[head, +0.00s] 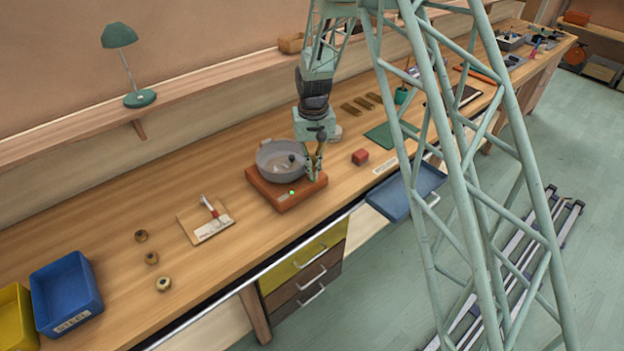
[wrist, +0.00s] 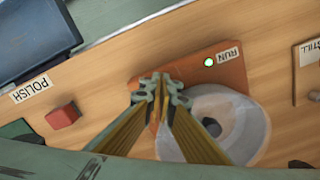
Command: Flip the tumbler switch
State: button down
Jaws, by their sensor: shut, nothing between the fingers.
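The tumbler is a grey bowl (head: 270,162) on a rust-red base (head: 308,193); the bowl also shows in the wrist view (wrist: 245,112). A small green light (head: 291,192) glows on the base, beside a label reading RUN (wrist: 228,54). A dark lump (wrist: 240,124) lies inside the bowl. My gripper (head: 314,178) is shut and empty, pointing down at the right side of the base, close beside the bowl. In the wrist view its fingertips (wrist: 160,80) overlap the base's edge. I cannot make out the switch lever; the fingers may hide it.
A red block (head: 360,157) and a POLISH label (head: 385,166) lie to the right, near a blue tray (head: 408,190) at the bench edge. A board with a red-handled item (head: 206,222) and several small rings (head: 163,284) lie left, with clear bench between.

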jog(key=shift+f+b, duration=0.45)
jog(key=shift+f, duration=0.3)
dwell(1.0)
jog(key=shift+r+p, duration=1.1)
jog(key=shift+r, duration=2.4)
jog(key=shift+r, duration=0.1)
